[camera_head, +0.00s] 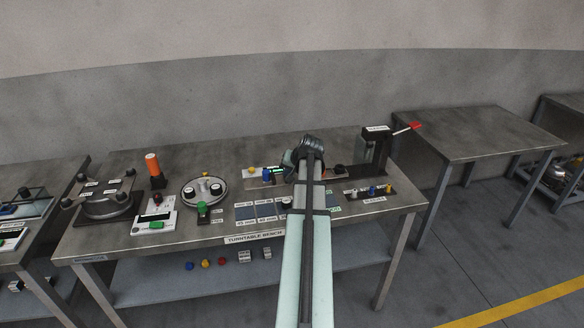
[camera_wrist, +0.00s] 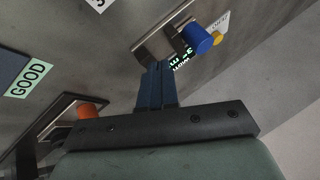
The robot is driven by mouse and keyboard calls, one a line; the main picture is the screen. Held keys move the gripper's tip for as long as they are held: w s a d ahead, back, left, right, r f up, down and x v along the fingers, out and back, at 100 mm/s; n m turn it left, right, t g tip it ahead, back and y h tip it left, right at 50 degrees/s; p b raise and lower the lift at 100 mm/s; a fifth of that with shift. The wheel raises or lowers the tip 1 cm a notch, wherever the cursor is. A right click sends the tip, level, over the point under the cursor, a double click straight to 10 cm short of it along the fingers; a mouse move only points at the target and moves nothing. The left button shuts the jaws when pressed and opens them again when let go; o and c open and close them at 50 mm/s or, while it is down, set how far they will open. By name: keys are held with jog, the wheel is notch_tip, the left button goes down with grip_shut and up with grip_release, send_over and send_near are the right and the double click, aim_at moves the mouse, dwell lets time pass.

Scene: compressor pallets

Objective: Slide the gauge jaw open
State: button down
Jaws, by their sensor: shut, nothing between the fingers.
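In the wrist view a gauge (camera_wrist: 160,35) has a metal plate, a blue round knob (camera_wrist: 197,38) and a dark display with green characters, partly covered. A yellow knob (camera_wrist: 219,39) sits just beyond the blue one. I cannot tell which part is the jaw or how far open it is. My gripper (camera_wrist: 160,68) is shut and empty, its dark blue fingertips close to the display and short of the blue knob. Contact cannot be judged. In the head view the blue knob (camera_head: 267,175) is left of my arm, which hides much of the bench middle.
In the wrist view an orange knob (camera_wrist: 91,108) on a rail is at left, near a GOOD label (camera_wrist: 27,79). In the head view a round dial fixture (camera_head: 204,190) stands left, and a dark post with a red-tipped lever (camera_head: 414,126) stands right. The side table (camera_head: 480,130) is bare.

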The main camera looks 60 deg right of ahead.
aim_at(275, 180)
jog(key=x, duration=0.3)
jog(key=shift+w+r, duration=0.1)
jog(key=shift+w, duration=0.05)
jog(key=shift+w+a+r, duration=0.1)
jog(key=shift+w+a, duration=0.15)
jog(key=shift+w, duration=0.2)
jog(key=shift+w+a, duration=0.2)
jog(key=shift+w, duration=0.3)
jog(key=shift+w+a, duration=0.15)
jog(key=shift+w, duration=0.5)
jog(key=shift+a, duration=0.15)
jog(key=shift+w+a, duration=1.6)
jog(key=shift+w, duration=0.05)
